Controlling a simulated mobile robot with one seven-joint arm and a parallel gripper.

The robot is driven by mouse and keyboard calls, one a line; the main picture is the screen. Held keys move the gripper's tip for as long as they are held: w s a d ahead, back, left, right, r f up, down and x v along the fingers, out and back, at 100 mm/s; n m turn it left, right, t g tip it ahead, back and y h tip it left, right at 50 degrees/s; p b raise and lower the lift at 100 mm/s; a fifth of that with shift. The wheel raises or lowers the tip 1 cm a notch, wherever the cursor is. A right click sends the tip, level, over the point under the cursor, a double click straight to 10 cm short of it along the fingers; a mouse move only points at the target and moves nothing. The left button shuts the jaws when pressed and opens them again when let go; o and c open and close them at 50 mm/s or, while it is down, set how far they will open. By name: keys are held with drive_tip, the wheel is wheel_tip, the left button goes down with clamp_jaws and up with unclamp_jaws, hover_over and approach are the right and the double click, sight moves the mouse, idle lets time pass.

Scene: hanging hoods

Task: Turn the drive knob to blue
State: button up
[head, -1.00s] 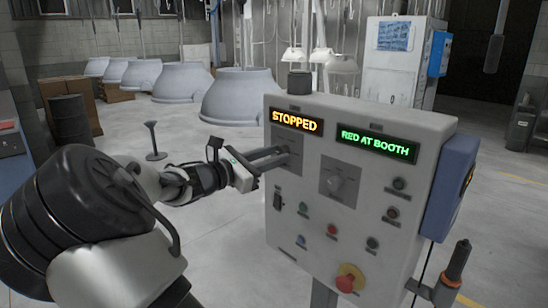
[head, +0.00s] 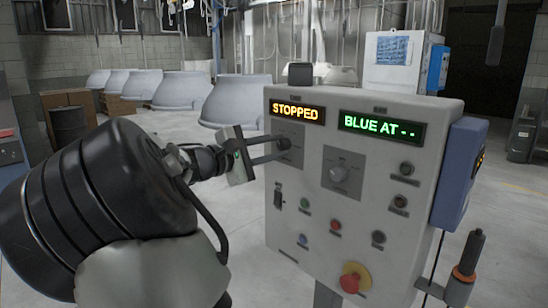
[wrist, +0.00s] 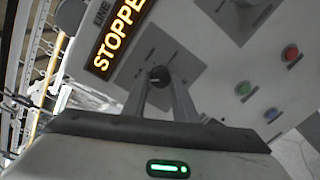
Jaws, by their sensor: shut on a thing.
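A grey control panel (head: 318,232) stands in front of me. The drive knob (wrist: 160,74) is small and dark with a light pointer mark, on a plate below the amber STOPPED display (head: 297,111). My gripper (head: 285,146) reaches in from the left and is shut on this knob. The wrist view shows one finger on each side of it. The fingers hide most of the knob in the head view, and the plate's markings are too small to read. The green display (head: 381,128) to the right reads "BLUE AT --".
Several buttons and a red emergency stop (head: 350,281) are lower on the panel. A blue box (head: 463,172) is on its right side.

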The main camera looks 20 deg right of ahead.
drive_tip(key=shift+f+m+b, duration=0.1)
drive_tip(key=shift+m+b, duration=0.45)
drive_tip(key=shift+m, duration=0.05)
drive_tip(key=o, duration=1)
drive_tip(key=shift+o, duration=0.2)
drive_tip(key=v, duration=1.7)
drive_tip(key=shift+s+a+r+p, duration=0.15)
drive_tip(key=shift+a+r+p, duration=0.05)
drive_tip(key=shift+r+p, duration=0.1)
